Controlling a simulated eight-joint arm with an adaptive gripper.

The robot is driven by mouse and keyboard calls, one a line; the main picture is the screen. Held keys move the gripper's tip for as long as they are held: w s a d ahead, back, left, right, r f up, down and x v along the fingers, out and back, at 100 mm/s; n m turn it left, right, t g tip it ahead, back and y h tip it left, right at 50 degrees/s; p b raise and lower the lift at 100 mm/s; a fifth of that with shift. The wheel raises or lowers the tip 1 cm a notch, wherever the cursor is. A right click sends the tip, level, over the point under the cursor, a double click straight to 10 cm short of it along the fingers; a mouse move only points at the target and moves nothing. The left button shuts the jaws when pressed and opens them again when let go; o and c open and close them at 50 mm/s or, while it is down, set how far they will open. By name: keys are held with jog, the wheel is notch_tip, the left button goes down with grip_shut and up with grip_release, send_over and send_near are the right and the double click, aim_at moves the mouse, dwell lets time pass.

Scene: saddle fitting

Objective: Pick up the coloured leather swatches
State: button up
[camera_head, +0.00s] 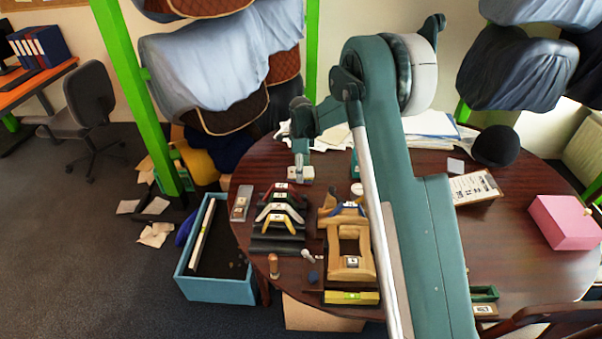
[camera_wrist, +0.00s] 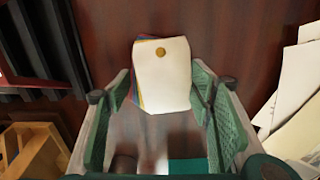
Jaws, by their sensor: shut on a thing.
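The leather swatches (camera_wrist: 165,78) show in the wrist view as a small stack. The top one is cream-white with a brass stud near its upper edge, and red, blue and yellow edges peek out at its left side. My gripper (camera_wrist: 161,88) has its green pads on the left and right sides of the stack and is shut on it. In the head view my gripper (camera_head: 299,164) is at the back left of the round table, with a pale bit of the stack (camera_head: 307,173) at its tips. I cannot tell whether the stack touches the table.
Labelled arched pieces in red, white and yellow (camera_head: 279,222) stand on a dark rack in front of my gripper. A wooden frame (camera_head: 351,259) is to their right. Papers (camera_wrist: 300,88) lie to the right in the wrist view. A blue bin (camera_head: 222,287) stands on the floor.

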notch_tip(320, 180, up, 9)
jog(key=p, duration=0.1)
dwell(0.4)
